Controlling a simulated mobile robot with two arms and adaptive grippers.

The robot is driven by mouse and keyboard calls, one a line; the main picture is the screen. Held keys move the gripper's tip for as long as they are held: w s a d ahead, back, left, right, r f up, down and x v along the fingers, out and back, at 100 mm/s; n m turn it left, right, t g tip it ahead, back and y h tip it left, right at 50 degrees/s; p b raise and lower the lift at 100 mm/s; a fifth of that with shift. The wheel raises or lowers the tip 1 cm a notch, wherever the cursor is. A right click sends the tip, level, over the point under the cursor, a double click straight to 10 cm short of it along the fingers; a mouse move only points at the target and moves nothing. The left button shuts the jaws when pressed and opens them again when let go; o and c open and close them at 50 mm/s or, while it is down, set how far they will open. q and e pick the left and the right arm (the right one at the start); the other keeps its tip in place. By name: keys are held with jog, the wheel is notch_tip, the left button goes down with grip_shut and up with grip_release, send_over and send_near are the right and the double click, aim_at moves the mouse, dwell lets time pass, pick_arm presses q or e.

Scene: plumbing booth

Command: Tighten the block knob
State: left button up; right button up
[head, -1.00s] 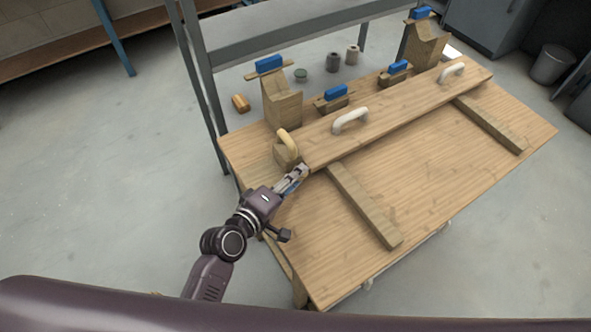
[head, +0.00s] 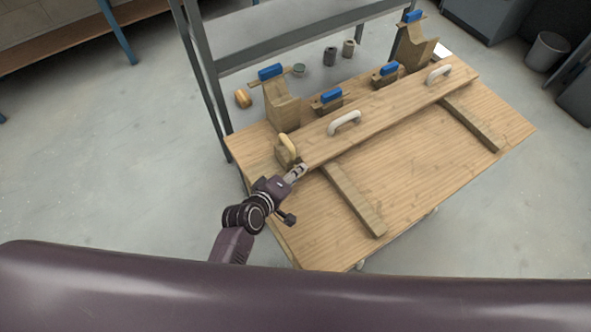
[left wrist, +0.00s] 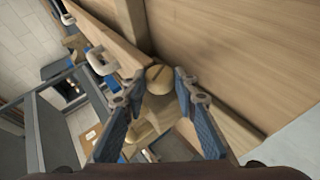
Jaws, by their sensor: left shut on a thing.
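My left gripper (head: 301,168) is at the near left end of the long board, beside a small wooden block (head: 284,158) with a pale yellow handle (head: 288,143) on top. In the left wrist view, a round wooden knob (left wrist: 158,77) with a dark slot across its face sits between the two fingertips. The gripper is shut on this knob, with one finger on each side. In the head view the knob is hidden by the gripper. My right gripper is not in view.
The long board (head: 385,113) with white handles (head: 344,122) lies across the table (head: 420,170). Blue-handled wooden blocks (head: 328,101) stand behind it. A wooden bar (head: 355,198) lies in front. Grey frame posts (head: 200,85) rise behind the table.

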pick_arm(q)
jog(key=o, duration=0.9)
jog(key=shift+c, duration=0.2)
jog(key=v, duration=1.2)
